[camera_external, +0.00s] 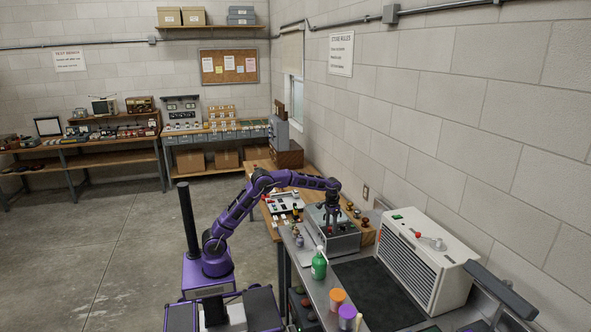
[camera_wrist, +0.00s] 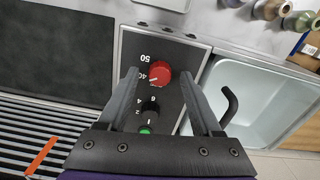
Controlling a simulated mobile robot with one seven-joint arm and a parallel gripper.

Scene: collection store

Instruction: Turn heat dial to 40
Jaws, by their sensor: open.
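A red dial (camera_wrist: 160,71) sits on a dark control panel (camera_wrist: 140,50) in the wrist view, with the printed numbers 50 and 40 beside it. A pale mark on the dial faces the 40 side; I cannot read its exact setting. A smaller black dial (camera_wrist: 151,104) with lower numbers and a green button (camera_wrist: 145,130) line up below it. My gripper (camera_wrist: 160,75) is open, its fingertips on either side of the red dial in this view; contact is not clear. In the external view my gripper (camera_external: 331,219) points down over a grey metal device (camera_external: 340,243), and the dials are hidden.
A pale basin (camera_wrist: 230,75) with a black handle (camera_wrist: 229,104) adjoins the panel. A dark mat (camera_external: 378,295) lies on the bench. A green bottle (camera_external: 319,265) and a white louvred unit (camera_external: 424,262) stand nearby. Small knobs (camera_external: 352,208) line the back.

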